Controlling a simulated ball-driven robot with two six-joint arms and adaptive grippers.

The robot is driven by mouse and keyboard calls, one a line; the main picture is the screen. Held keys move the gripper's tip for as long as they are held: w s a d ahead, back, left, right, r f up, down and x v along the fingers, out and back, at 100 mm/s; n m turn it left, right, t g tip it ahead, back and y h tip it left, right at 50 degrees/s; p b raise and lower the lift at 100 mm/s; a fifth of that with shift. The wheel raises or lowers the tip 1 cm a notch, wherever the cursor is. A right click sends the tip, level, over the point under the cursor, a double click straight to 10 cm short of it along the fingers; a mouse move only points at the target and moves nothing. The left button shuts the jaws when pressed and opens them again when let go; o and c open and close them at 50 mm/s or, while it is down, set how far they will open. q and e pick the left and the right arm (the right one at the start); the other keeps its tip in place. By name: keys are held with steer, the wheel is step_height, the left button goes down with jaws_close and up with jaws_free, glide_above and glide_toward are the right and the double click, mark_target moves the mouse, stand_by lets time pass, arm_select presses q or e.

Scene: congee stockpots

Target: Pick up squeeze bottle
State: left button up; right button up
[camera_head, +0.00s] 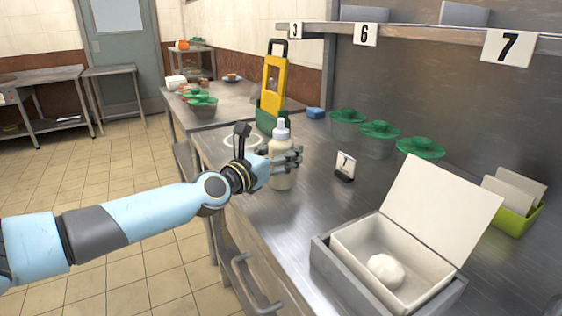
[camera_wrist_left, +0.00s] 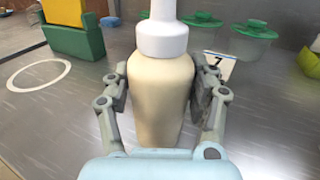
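The squeeze bottle (camera_head: 281,172) is cream coloured with a white nozzle cap and stands upright over the steel counter. In the left wrist view the bottle (camera_wrist_left: 160,100) fills the middle, with its base hidden by my gripper. My left gripper (camera_head: 286,158) is at the bottle's body. In the left wrist view the left gripper (camera_wrist_left: 160,88) has one finger on each side, with its pads seemingly against the bottle. I cannot tell whether the base touches the counter. My right gripper is not in view.
A yellow and green holder (camera_head: 273,85) stands behind the bottle. Several green-lidded containers (camera_head: 379,130) line the wall. A number 7 card (camera_head: 345,166) stands right of the bottle. An open white box (camera_head: 400,262) with a dough-like lump is at the front right. Clear counter lies between.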

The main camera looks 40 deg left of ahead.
arm_select(q)
steer(key=c, duration=0.3)
steer(key=shift+r, duration=0.1)
steer(key=shift+r+p, duration=0.45)
step_height(320, 180, up, 17)
steer(key=p, duration=1.4)
steer(key=shift+f, duration=0.15)
steer(key=shift+m, duration=0.3)
